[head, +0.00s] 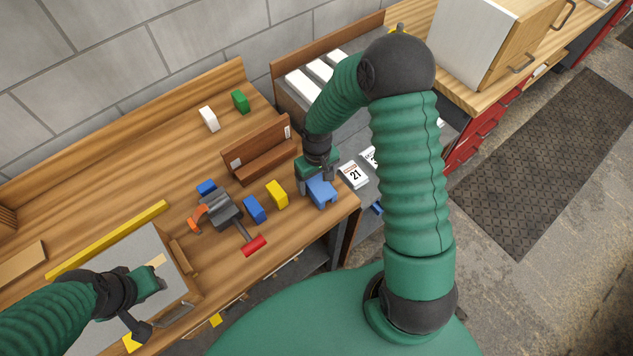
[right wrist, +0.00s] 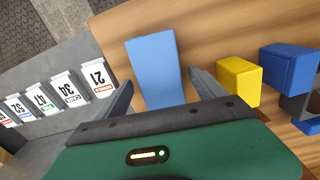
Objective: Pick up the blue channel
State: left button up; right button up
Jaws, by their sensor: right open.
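The blue channel (head: 321,192) is a light blue piece on the wooden bench near its front right corner. My right gripper (head: 317,178) is directly over it and hides part of it. In the right wrist view the channel (right wrist: 154,65) appears between the two open fingers (right wrist: 160,92), with a gap on each side. Its near end is hidden behind my gripper's palm. I cannot tell how far the fingertips reach down beside it. My left gripper (head: 148,290) is over a grey panel at the lower left, and its jaws do not show clearly.
A yellow block (head: 277,194) and a darker blue block (head: 255,209) stand just left of the channel. A grey clamp-like tool (head: 221,210) and a red piece (head: 254,246) lie farther left. A wooden holder (head: 262,157) is behind. Numbered cards (head: 353,175) are to the right.

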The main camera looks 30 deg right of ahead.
jog(key=shift+f, duration=0.4)
jog(key=shift+w, duration=0.1)
jog(key=c, duration=1.4)
